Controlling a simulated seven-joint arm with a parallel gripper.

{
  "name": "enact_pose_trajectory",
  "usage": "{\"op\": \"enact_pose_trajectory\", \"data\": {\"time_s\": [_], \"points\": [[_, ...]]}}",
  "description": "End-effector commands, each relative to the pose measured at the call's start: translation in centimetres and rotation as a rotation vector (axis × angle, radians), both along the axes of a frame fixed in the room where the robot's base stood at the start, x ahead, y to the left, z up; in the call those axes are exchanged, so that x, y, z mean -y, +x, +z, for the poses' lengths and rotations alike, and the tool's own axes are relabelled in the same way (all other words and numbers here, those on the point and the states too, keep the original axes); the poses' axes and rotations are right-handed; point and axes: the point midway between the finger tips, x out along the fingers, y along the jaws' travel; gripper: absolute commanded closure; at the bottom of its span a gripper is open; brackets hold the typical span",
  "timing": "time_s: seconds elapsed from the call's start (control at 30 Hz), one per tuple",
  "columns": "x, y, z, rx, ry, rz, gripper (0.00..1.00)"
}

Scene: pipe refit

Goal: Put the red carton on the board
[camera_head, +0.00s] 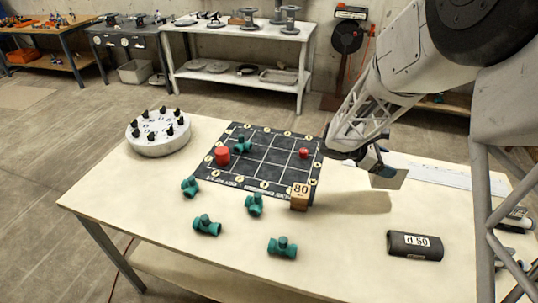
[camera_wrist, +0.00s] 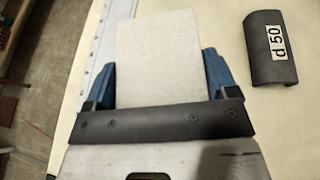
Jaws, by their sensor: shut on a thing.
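My gripper (camera_head: 374,165) is shut on a pale grey flat-faced box (camera_head: 389,179), held in the air above the table, right of the board. In the wrist view the box (camera_wrist: 158,50) shows a plain whitish face between the blue fingers (camera_wrist: 160,85); no red shows on it. The black gridded board (camera_head: 268,168) lies on the table. On it are a red cylinder (camera_head: 222,155) at the left, a small red piece (camera_head: 303,153) at the right and a teal pipe fitting (camera_head: 242,145). I see no thing that is clearly a red carton.
Several teal pipe fittings (camera_head: 207,225) lie in front of the board. A tan block marked 80 (camera_head: 300,197) stands at its front right corner. A dark piece marked d 50 (camera_head: 414,246) lies at right. A round white holder (camera_head: 158,137) stands at the left.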

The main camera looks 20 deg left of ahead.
Motion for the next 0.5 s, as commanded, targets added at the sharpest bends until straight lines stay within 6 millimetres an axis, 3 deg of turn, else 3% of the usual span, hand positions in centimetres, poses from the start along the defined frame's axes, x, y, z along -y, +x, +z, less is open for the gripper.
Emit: {"op": "enact_pose_trajectory", "data": {"time_s": [0.5], "points": [[-14.5, 3.3, 1.5, 0.003, 0.001, 0.226, 0.53]]}}
